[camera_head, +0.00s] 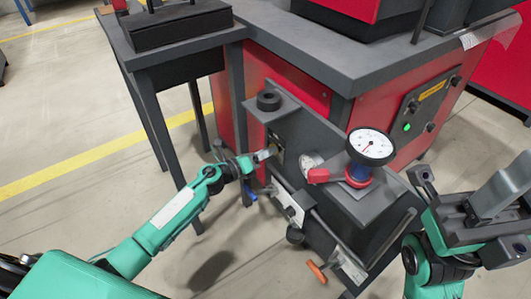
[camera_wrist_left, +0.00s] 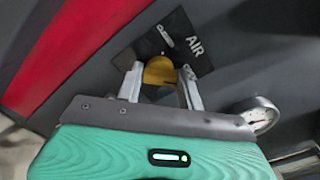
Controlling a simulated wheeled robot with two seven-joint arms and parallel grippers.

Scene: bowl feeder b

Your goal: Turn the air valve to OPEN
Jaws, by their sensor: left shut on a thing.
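The air valve's yellow knob (camera_wrist_left: 160,69) sits on a dark plate (camera_wrist_left: 178,36) marked AIR in the left wrist view. My left gripper (camera_wrist_left: 162,88) has one finger on each side of the knob and is shut on it. The small position words on the plate are partly hidden or too small to read surely. In the head view my left gripper (camera_head: 267,154) reaches the valve plate (camera_head: 277,146) on the dark panel, and the knob is mostly hidden there. My right gripper (camera_head: 462,190) is at the right, fingers apart and empty, away from the valve.
A small gauge (camera_head: 311,161), a red handle (camera_head: 318,175) and a large dial gauge (camera_head: 371,146) are right of the valve. Blue (camera_head: 250,191) and orange (camera_head: 317,271) handles sit lower down. A dark table (camera_head: 190,45) stands at the left; floor is open beyond it.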

